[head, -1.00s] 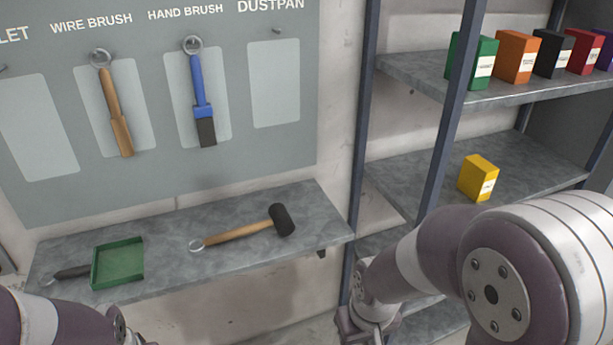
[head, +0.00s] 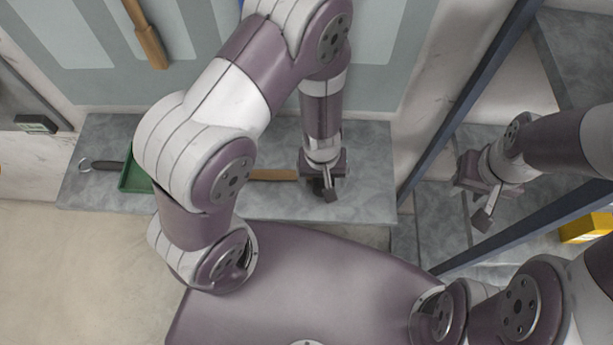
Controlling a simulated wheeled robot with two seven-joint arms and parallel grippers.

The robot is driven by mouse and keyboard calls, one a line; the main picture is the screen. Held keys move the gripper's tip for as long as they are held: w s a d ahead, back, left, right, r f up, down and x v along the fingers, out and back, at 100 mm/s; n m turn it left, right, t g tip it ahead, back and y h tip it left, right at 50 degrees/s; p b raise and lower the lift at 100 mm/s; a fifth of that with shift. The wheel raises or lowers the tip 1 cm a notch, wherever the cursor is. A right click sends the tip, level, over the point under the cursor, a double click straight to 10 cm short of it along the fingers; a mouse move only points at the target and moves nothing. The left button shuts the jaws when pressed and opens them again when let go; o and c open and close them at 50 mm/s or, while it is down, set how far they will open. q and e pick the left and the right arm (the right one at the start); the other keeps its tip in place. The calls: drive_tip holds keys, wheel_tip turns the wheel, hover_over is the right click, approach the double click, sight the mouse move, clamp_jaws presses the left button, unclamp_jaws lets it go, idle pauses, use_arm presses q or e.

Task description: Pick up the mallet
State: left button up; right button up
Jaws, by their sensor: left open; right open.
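The mallet lies on the grey wall shelf. A short stretch of its wooden handle (head: 272,175) shows just left of my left gripper, and its dark head is hidden behind that gripper and arm. My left gripper (head: 327,190) is open, pointing down over the shelf at the handle's right end. I cannot tell whether it touches the mallet or whether the handle is between its fingers. My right gripper (head: 482,207) is open and empty, well to the right by the blue rack post.
The green dustpan (head: 132,178) lies on the shelf (head: 370,160) at left, partly behind my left arm. A wire brush (head: 147,38) hangs on the wall board. A blue rack post (head: 478,95) and a yellow box (head: 588,227) are at right. The shelf's right end is clear.

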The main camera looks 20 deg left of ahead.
sight(324, 182)
use_arm(q)
drive_tip(key=f, duration=0.2)
drive_tip(key=w+f+b, duration=0.1)
drive_tip(key=f, duration=0.1)
drive_tip(key=shift+d+f, duration=0.15)
drive_tip(key=shift+f, duration=0.15)
drive_tip(key=shift+s+r, duration=0.1)
drive_tip(key=shift+s, duration=0.05)
drive_tip(key=shift+c, duration=1)
drive_tip(key=c, duration=1.2)
use_arm(e)
drive_tip(key=shift+w+d+f, duration=0.1)
drive_tip(key=shift+w+f, duration=0.05)
drive_tip(key=shift+f, duration=0.3)
drive_tip(key=shift+w+d+f, duration=0.1)
drive_tip(key=shift+w+f, duration=0.05)
drive_tip(key=shift+f, duration=0.3)
